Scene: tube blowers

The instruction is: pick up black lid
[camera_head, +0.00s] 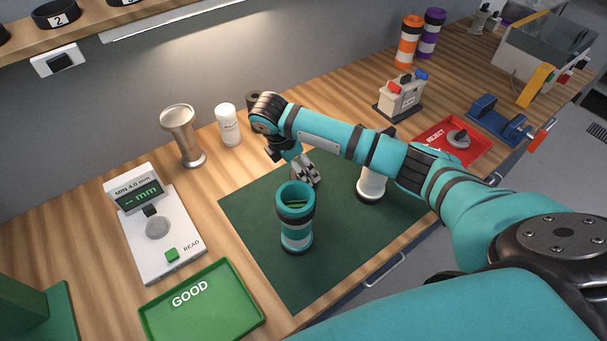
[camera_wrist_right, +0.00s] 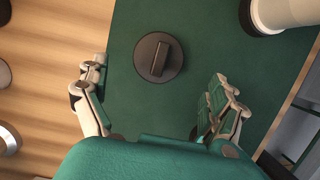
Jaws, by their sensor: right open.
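The black lid (camera_wrist_right: 158,57) is a round dark disc with a raised bar-shaped grip. It lies on the green mat in the wrist view, just beyond my fingertips and roughly centred between them. In the head view I cannot make out the lid; my right arm and gripper seem to hide it. My right gripper (camera_head: 306,172) points down over the mat behind the teal tube. In the wrist view the right gripper (camera_wrist_right: 158,90) has its fingers wide apart with nothing between them. My left gripper is not in view.
An open teal tube (camera_head: 297,232) stands close in front of the right gripper. A white cylinder (camera_head: 371,187) stands on the mat to the right, partly behind my arm. The mat's (camera_head: 340,250) front is clear.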

